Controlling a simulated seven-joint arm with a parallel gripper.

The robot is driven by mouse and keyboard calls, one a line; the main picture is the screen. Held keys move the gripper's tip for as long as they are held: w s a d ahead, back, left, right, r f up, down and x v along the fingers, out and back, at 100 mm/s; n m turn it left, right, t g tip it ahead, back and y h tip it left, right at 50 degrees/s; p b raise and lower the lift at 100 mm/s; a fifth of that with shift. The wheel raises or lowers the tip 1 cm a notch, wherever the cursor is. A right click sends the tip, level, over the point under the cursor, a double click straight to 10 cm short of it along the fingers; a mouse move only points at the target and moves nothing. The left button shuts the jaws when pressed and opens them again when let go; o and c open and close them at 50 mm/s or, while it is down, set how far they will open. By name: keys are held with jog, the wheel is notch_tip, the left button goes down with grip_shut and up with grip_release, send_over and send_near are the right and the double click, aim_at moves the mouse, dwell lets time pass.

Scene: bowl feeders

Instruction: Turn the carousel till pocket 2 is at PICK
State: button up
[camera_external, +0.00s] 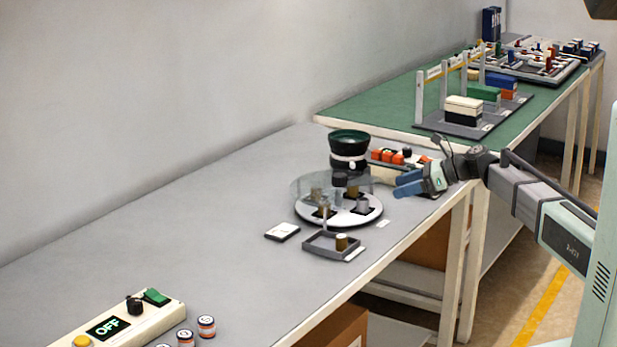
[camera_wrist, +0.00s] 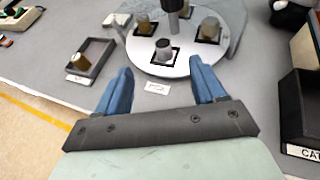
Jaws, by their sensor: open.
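The carousel (camera_external: 320,215) is a round white turntable with several black square pockets, a dark centre post and a clear cover over part of it. In the wrist view its disc (camera_wrist: 185,66) lies just beyond my fingertips. A grey-white cylinder (camera_wrist: 163,50) stands in the pocket nearest me; a brown one (camera_wrist: 144,26) and a tan one (camera_wrist: 210,28) stand in other pockets. A small white label (camera_wrist: 157,88) lies on the table before the disc; its text is too small to read. My gripper (camera_external: 396,185) is open and empty beside the carousel's right side; it also shows in the wrist view (camera_wrist: 160,80).
A grey tray (camera_external: 322,247) with a brass-coloured cylinder (camera_external: 341,242) sits in front of the carousel. A black and green bowl feeder (camera_external: 349,148) stands behind. A control box (camera_external: 120,322) showing OFF is at the front left.

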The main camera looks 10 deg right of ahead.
jog(key=w+a+r+n+g, duration=0.1)
jog(key=a+r+n, duration=0.1)
jog(key=a+r, duration=0.45)
jog(key=w+a+r+n+g, duration=0.15)
jog(key=a+r, duration=0.25)
jog(key=a, duration=0.6)
jog(key=w+a+r+n, duration=0.2)
jog(key=a+r, duration=0.3)
jog(key=a, duration=0.3)
jog(key=n+g+h, duration=0.3)
jog(key=n+h, duration=0.9)
jog(key=n, duration=0.1)
send_over(340, 175)
jog(key=shift+t, duration=0.25)
notch_tip(340, 175, down, 14)
